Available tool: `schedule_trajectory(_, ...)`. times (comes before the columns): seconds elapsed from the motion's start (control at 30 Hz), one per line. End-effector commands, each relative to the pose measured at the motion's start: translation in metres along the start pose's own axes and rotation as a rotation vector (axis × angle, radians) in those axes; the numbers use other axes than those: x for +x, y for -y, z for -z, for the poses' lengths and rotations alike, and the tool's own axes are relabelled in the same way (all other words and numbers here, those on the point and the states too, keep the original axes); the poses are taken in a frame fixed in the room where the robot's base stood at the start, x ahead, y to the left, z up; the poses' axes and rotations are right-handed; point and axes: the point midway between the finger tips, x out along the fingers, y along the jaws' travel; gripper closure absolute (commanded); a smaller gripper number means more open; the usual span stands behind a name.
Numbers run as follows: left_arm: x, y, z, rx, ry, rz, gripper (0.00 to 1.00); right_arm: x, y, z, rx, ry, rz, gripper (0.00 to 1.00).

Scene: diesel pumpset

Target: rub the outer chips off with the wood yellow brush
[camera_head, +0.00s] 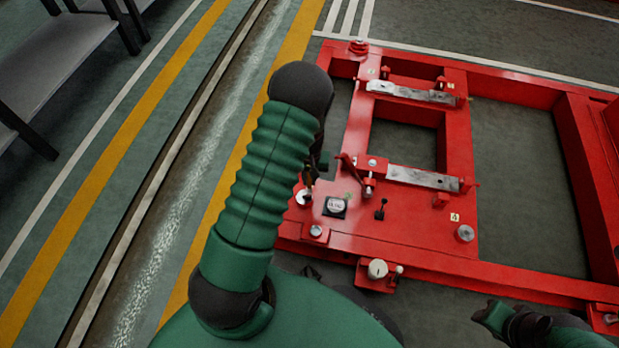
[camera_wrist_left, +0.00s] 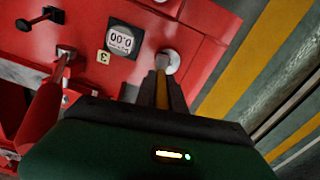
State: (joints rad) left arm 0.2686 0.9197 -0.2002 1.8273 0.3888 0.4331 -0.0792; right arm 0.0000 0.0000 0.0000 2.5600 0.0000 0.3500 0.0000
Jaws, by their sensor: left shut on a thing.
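My left gripper (camera_head: 312,180) is over the near left corner of the red frame, mostly hidden by my arm in the head view. In the left wrist view my left gripper (camera_wrist_left: 162,85) is shut on a narrow yellow strip, which I take for the wood yellow brush (camera_wrist_left: 162,96). Its bristle end is hidden. A pale round pad (camera_wrist_left: 171,62) is on the red plate just beyond the fingertips; whether the brush touches it I cannot tell. The pad also shows in the head view (camera_head: 302,197). I cannot make out single chips. My right gripper (camera_head: 492,317) is low at the right, its jaws unclear.
The red frame (camera_head: 400,228) carries a counter reading 0.00 (camera_head: 335,206), a black lever (camera_head: 381,209), a red handle (camera_head: 349,165) and two metal bars (camera_head: 424,178). A grey bench (camera_head: 50,65) stands at the upper left. The striped floor between is clear.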

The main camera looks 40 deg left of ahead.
Motion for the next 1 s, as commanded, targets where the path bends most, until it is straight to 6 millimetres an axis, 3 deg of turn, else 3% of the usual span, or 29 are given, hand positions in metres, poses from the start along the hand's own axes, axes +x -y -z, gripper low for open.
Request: schedule_trajectory(1.0, 0.017, 0.0, 0.0, 0.0, 0.0, 0.0, 1.0, 0.008, 0.0, -0.002, 0.0, 0.0, 0.0, 0.64)
